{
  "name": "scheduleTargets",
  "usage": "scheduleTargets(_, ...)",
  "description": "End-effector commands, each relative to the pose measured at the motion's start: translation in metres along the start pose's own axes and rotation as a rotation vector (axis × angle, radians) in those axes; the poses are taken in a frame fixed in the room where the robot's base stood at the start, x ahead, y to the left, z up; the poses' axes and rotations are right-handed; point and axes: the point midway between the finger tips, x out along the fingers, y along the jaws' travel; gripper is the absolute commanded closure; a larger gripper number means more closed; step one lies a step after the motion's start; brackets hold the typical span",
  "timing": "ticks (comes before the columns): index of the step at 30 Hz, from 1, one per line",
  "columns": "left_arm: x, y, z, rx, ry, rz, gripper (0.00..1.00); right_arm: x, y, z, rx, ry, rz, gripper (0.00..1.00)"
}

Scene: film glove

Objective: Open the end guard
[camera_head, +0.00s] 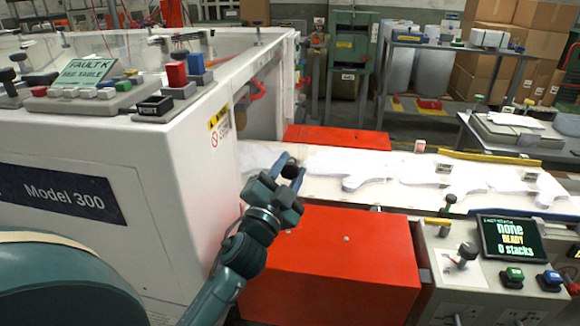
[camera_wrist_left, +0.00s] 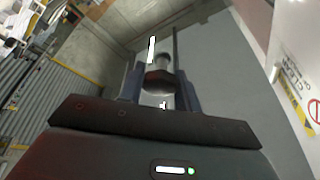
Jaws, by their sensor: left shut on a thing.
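My left gripper (camera_head: 292,179) is in front of the opening at the end of the white Model 300 machine (camera_head: 120,160), above the near orange-red cover (camera_head: 330,265). Its fingers are shut on a dark round knob (camera_head: 289,160). The left wrist view shows the knob (camera_wrist_left: 160,82) between the two fingers (camera_wrist_left: 160,92). A grey, flat surface (camera_wrist_left: 215,80) lies behind it there. I cannot make out the end guard's outline or whether it stands open or shut. My right gripper is not in view.
A white bed with glove-shaped film pieces (camera_head: 365,165) runs right from the opening. A far orange-red cover (camera_head: 337,138) lies behind it. A control panel with a screen (camera_head: 512,238) stands at the right. The machine's white side wall is close to my left arm.

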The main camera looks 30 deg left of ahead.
Motion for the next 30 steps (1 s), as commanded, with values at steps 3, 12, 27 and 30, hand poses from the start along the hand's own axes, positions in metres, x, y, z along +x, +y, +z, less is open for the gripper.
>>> scheduleTargets(3, 0.001, -0.002, -0.002, 0.0, 0.006, -0.003, 1.0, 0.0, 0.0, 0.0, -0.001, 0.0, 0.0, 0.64)
scheduleTargets(12, 0.001, -0.001, -0.001, 0.001, 0.004, -0.003, 0.55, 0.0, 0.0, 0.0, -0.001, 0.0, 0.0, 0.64)
scheduleTargets(27, -0.01, 0.001, 0.001, 0.0, -0.001, 0.001, 0.45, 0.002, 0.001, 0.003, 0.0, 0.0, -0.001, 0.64)
scheduleTargets(30, -0.027, 0.002, 0.002, -0.001, -0.003, 0.001, 0.45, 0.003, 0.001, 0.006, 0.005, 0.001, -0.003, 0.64)
